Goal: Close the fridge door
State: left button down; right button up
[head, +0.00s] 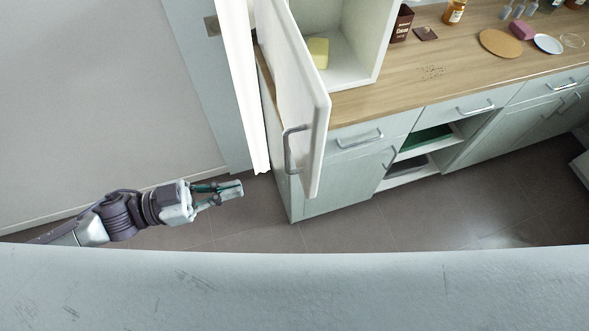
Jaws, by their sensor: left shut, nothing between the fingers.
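The fridge (364,30) is a white box standing on the wooden counter. Its white door (295,90) stands open, swung out toward me on the left side. The door has a grey bar handle (289,150) near its free edge. A yellow block (318,50) sits inside the fridge. My left gripper (238,188) is shut and empty, to the left of the door and a little lower in the picture, apart from it. My right gripper is not in view.
The wooden counter (460,55) runs right, with a dark box (402,22), a round board (500,43), a plate (548,44) and jars on it. Drawers and an open shelf (425,140) are below. A wall (110,90) stands at left. The floor (400,215) in front is clear.

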aim_at(308, 171)
pick_arm(q)
jog(key=p+x, duration=0.4)
jog(key=x, duration=0.7)
jog(key=shift+w+d+r, duration=0.15)
jog(key=shift+w+r, duration=0.05)
jog(key=shift+w+d+f, duration=0.15)
jog(key=shift+d+f, duration=0.05)
jog(key=shift+d, duration=0.4)
